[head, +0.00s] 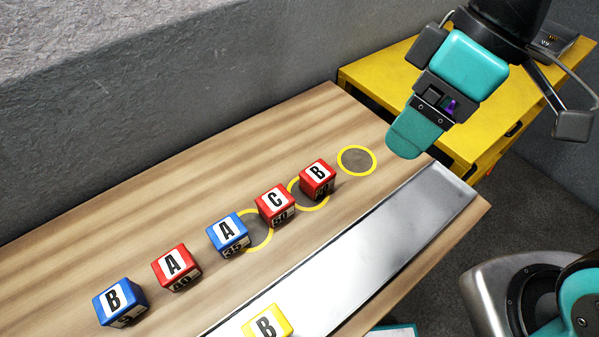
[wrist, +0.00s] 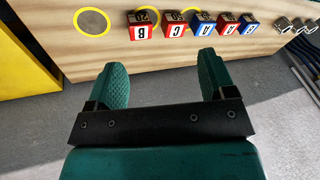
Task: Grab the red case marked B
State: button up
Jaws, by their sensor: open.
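The red case marked B (head: 317,179) stands on the wooden table (head: 180,215), at the right end of a row of cases. It partly covers a yellow ring. In the wrist view this red B case (wrist: 142,31) shows beyond the fingers, left of the other cases. My gripper (head: 415,140) is up at the right end of the table, apart from the case. In the wrist view my gripper (wrist: 162,82) is open with nothing between its fingers.
A red C case (head: 275,205) stands close left of the red B case. Blue A (head: 228,233), red A (head: 175,267) and blue B (head: 119,301) cases follow. An empty yellow ring (head: 356,160) lies right. A yellow cabinet (head: 385,75) stands behind.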

jog(key=w+a+n+g+p, duration=0.1)
jog(key=w+a+n, duration=0.1)
jog(key=w+n, duration=0.35)
jog(key=n+g+p, duration=0.1)
jog(key=n, duration=0.8)
send_near(319, 172)
jog(key=shift+h, duration=0.3)
jog(key=p+x, duration=0.1)
jog(key=x, duration=0.1)
jog(key=p+x, duration=0.1)
jog(key=x, duration=0.2)
jog(key=shift+a, duration=0.35)
jog(key=shift+p+x, duration=0.85)
jog(key=shift+x, duration=1.85)
jog(key=c, duration=1.1)
